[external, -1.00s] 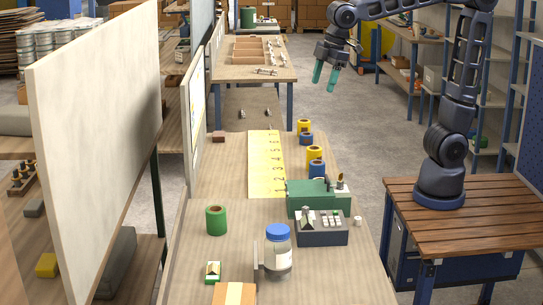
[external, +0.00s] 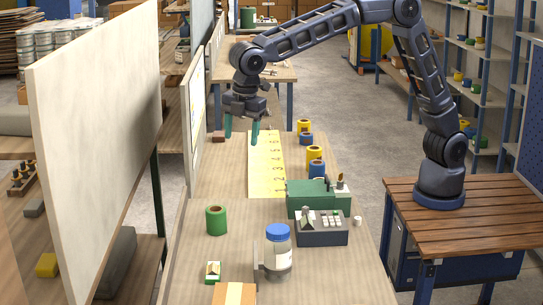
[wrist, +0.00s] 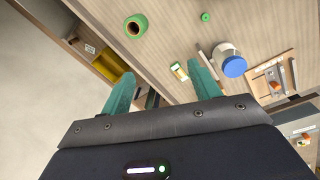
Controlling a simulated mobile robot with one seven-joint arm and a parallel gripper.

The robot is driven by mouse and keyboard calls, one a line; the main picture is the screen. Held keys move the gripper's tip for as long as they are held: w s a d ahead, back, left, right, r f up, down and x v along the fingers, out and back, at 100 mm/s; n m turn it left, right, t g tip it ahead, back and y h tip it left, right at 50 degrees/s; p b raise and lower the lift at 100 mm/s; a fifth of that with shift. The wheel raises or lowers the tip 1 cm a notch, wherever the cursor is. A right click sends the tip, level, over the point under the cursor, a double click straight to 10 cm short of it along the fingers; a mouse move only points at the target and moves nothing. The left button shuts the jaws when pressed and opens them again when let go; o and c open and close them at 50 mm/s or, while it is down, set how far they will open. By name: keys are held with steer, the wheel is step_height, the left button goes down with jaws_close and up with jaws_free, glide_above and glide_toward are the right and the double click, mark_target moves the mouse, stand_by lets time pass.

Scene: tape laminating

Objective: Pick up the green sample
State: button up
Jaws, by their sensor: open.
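A small green-edged piece with a pale and yellow top (external: 213,272) lies on the near left of the bench; it also shows in the wrist view between the fingers (wrist: 180,71). A larger green roll (external: 216,220) stands behind it, seen in the wrist view at top left (wrist: 136,27). I cannot tell for certain which one is called the green sample. My gripper (external: 241,132) is open and empty, its green fingers pointing down above the far part of the bench by the numbered strip. It is well away from both green things.
A jar with a blue lid (external: 278,252) stands right of the small piece. A dark tray (external: 322,232) and green box (external: 311,199) lie to the right. Yellow and blue rolls stand behind. A white upright panel (external: 95,140) borders the left.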

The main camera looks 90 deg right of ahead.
steer(key=w+a+f+n, duration=0.3)
steer(key=w+a+f, duration=0.3)
steer(key=a+f, duration=0.5)
steer(key=n+g+h, duration=0.1)
steer(key=n, duration=0.1)
glide_toward(213, 267)
steer(key=f, duration=0.4)
steer(key=shift+w+d+f, duration=0.15)
steer(key=shift+w+f, duration=0.1)
steer(key=shift+s+d+f, duration=0.1)
steer(key=shift+d+f, duration=0.1)
steer(key=shift+f, duration=1.1)
steer(key=shift+s+d+f, duration=0.1)
steer(key=shift+d+f, duration=0.15)
steer(key=shift+f, duration=1)
steer(key=shift+c, duration=0.4)
steer(key=c, duration=1)
